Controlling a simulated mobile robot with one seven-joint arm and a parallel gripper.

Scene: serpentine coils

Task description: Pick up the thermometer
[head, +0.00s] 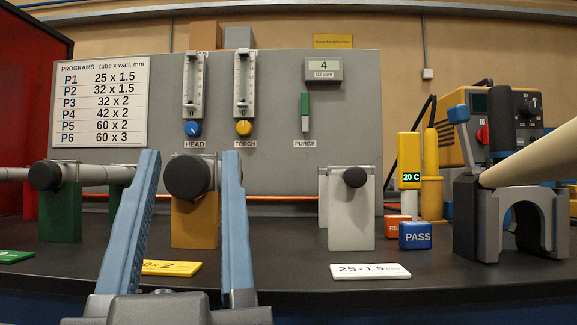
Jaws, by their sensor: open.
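The thermometer (409,150) is most likely the upright yellow device with a small dark display reading "20 C" in green. It stands at the right of the bench, with a pale stem or base below the yellow body. The bottom is partly hidden by the small blocks in front. My gripper (187,165) is at the lower left of the picture, its two blue fingers wide apart and pointing forward. It is open and holds nothing. It is well to the left of the thermometer and nearer to me.
A blue PASS block (415,236) and an orange block (397,226) are close to the thermometer. A yellow cylinder (431,160) stands just right of it. Further right is a dark arched clamp (522,220) under a pale tube. A white tube stand (351,215) is to the left.

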